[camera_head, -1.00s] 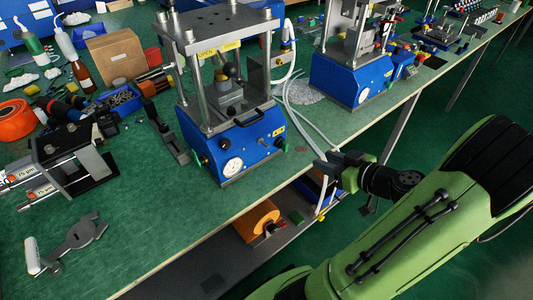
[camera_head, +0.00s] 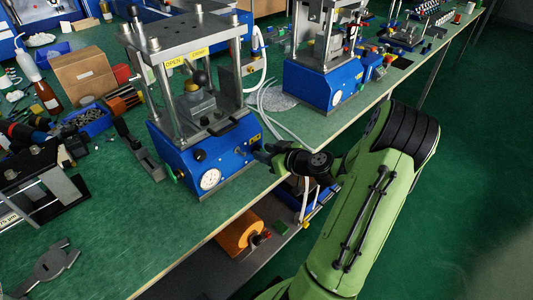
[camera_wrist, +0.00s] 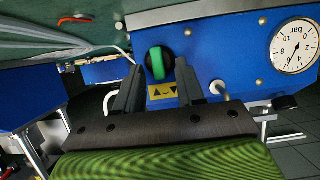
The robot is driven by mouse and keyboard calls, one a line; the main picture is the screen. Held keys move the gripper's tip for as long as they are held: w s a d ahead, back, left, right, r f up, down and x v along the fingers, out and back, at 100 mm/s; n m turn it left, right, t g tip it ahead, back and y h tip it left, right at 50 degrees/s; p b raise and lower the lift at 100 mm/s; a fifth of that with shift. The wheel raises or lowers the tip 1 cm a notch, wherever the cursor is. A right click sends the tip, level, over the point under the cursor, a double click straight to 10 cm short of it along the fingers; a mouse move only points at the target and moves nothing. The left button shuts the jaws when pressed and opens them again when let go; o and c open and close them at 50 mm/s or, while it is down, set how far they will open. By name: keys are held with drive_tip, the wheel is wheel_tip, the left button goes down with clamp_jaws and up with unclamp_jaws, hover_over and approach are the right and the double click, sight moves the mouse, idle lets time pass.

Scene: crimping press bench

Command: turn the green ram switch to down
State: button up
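The blue press (camera_head: 225,161) stands at the bench's front edge, with a round gauge (camera_head: 210,179) on its front panel. In the wrist view, the green ram switch (camera_wrist: 157,64) sits on a round black base on the blue panel. Its green bar looks nearly upright in the picture. A yellow label with black arrows (camera_wrist: 163,92) is just below it. My gripper (camera_wrist: 160,72) is open, its two dark fingers on either side of the switch. I cannot tell whether they touch it. In the head view, my gripper (camera_head: 262,155) is at the panel's right end and hides the switch.
The gauge (camera_wrist: 293,46) and a pale round-ended knob (camera_wrist: 217,88) are right of my fingers in the wrist view. A second blue press (camera_head: 325,85) stands further back. White hoses (camera_head: 275,115) lie between the presses. An orange roll (camera_head: 240,233) is on the lower shelf.

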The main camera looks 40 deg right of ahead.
drive_tip(key=shift+s, duration=0.1)
clamp_jaws()
idle(0.3)
drive_tip(key=m+y+p, duration=0.1)
drive_tip(key=m, duration=0.1)
drive_tip(key=d+m+y+p, duration=0.1)
drive_tip(key=m, duration=0.1)
drive_tip(key=shift+y, duration=0.4)
drive_tip(key=m, duration=0.1)
drive_tip(key=m+y+p, duration=0.1)
drive_tip(key=m+t+y, duration=0.1)
drive_tip(key=m, duration=0.1)
drive_tip(key=shift+d+f+p, duration=0.3)
drive_tip(key=shift+f+p, duration=0.1)
drive_tip(key=shift+m+y, duration=0.3)
drive_tip(key=shift+y, duration=0.1)
